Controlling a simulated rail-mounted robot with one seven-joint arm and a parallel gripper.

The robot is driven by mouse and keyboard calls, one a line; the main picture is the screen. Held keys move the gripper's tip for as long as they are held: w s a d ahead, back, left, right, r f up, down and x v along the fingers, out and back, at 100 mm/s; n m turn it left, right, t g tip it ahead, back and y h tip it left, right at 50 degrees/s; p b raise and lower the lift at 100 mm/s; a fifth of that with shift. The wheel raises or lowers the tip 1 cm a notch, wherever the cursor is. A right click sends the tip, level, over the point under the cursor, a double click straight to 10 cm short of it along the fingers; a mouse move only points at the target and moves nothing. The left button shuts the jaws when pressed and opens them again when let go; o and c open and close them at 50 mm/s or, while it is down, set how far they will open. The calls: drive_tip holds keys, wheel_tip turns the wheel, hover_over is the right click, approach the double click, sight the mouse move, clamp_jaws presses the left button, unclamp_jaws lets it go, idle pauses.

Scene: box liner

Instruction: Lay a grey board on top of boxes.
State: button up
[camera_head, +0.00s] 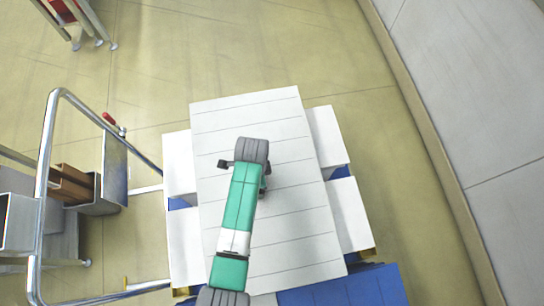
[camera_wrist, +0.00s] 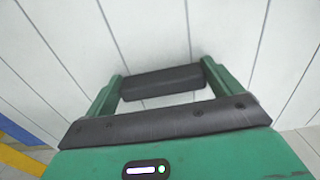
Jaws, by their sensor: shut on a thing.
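A large pale grey board (camera_head: 275,130) with parallel lines across it lies over several white boxes (camera_head: 328,140). The boxes stick out from under its left and right edges, and their middles are hidden. I cannot tell whether the board touches all of them. My gripper (camera_head: 245,165) is over the middle of the board, shut on it. In the wrist view the board (camera_wrist: 225,35) fills most of the picture, and my gripper (camera_wrist: 163,100) shows with its dark pads against it. The exact grip is hidden.
A blue surface (camera_head: 350,290) shows at the front right of the boxes. A metal-railed cart (camera_head: 45,150) with brown boxes (camera_head: 70,185) stands close on the left. A grey wall (camera_head: 490,100) runs along the right. The floor behind the board is clear.

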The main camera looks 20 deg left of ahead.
drive_tip(key=shift+f+b, duration=2.25)
drive_tip(key=shift+b, duration=0.35)
drive_tip(key=shift+r, duration=0.1)
drive_tip(key=o, duration=0.9)
drive_tip(key=shift+o, duration=0.2)
wheel_tip(320, 180, up, 8)
drive_tip(key=p, duration=0.9)
